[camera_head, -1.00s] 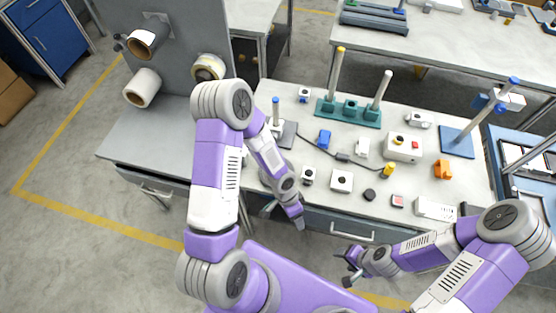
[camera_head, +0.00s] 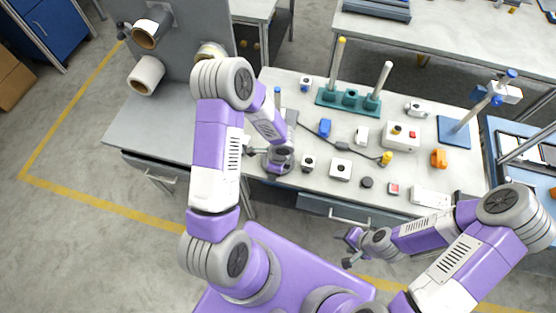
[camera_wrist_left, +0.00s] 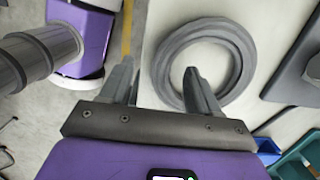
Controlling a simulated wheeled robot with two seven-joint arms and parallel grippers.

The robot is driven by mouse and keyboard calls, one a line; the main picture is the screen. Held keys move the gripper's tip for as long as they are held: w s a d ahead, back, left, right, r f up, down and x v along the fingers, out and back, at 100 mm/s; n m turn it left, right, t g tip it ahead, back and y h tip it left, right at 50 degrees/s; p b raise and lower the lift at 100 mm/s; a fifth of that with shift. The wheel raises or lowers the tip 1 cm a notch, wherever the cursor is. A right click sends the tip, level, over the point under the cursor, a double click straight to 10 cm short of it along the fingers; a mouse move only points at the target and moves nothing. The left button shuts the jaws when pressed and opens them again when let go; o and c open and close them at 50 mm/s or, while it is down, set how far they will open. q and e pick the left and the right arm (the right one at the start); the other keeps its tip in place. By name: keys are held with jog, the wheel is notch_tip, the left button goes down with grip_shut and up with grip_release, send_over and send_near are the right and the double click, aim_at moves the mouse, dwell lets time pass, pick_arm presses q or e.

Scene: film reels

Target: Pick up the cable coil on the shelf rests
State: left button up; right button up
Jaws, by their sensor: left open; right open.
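The cable coil (camera_wrist_left: 241,61), a thick grey ring, lies flat on a pale surface in the left wrist view. My left gripper (camera_wrist_left: 160,68) is open and points at the coil's left side. One finger appears over the ring's hole, the other just outside its left edge; I cannot tell the height between them. In the head view my left wrist hangs over the near left of the workbench and largely hides its fingers and the coil. My right gripper (camera_head: 350,250) is open and empty, in front of the bench edge.
White rolls (camera_head: 146,75) hang on a grey panel at left. The grey worktop (camera_head: 150,130) below is clear.

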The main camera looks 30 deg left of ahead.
pick_arm(q)
jog(key=shift+f, duration=0.55)
jog(key=c, duration=1.1)
